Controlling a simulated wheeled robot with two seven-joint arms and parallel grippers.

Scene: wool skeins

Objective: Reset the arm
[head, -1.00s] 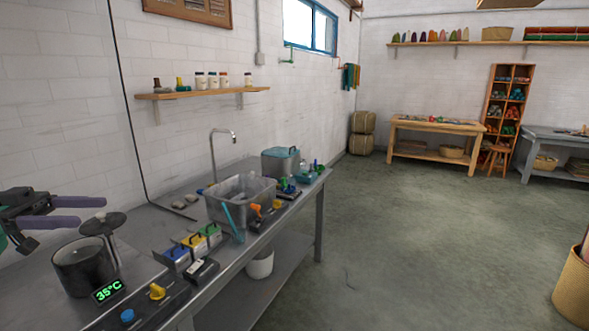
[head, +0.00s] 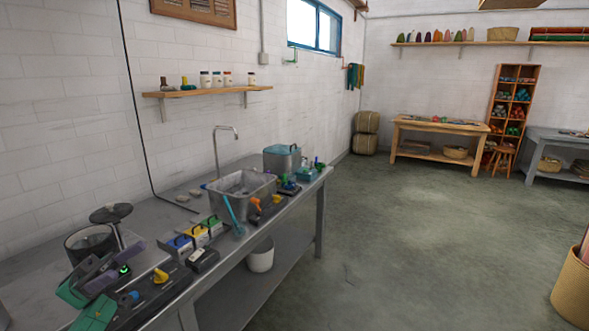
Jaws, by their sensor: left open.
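My right gripper is not in view.
A dark disc on a stem (head: 111,213) rises by the pot.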

